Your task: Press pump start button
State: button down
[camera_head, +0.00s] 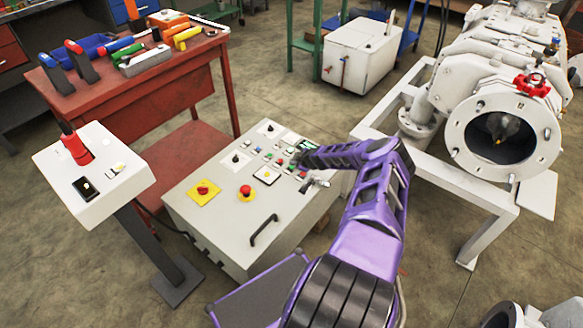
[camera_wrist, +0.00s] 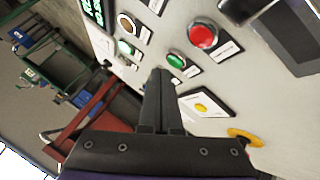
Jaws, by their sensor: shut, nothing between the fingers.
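The control panel (camera_head: 215,190) is a pale sloping box with several buttons, in the middle of the head view. In the wrist view, a green button (camera_wrist: 176,60) lies just beyond my shut fingertips (camera_wrist: 164,72), beside a larger red button (camera_wrist: 203,36). The labels are too small to read, so I cannot tell which is pump start. My gripper is empty, at the panel's upper right in the head view (camera_head: 298,159). I cannot tell whether it touches a button.
Two red mushroom buttons (camera_head: 203,188) (camera_head: 246,191) and a black handle (camera_head: 264,230) are on the panel's lower part. A pedestal box (camera_head: 95,170) stands left. A red tool table (camera_head: 130,100) is behind. The white vacuum machine (camera_head: 500,120) stands right.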

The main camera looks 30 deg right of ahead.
jog(key=shift+f, duration=0.1)
jog(key=shift+f, duration=0.3)
jog(key=shift+f, duration=0.45)
dwell(0.6)
jog(key=shift+r, duration=0.85)
notch_tip(320, 180, up, 5)
jog(key=p, duration=0.2)
jog(key=shift+p, duration=0.3)
dwell(0.8)
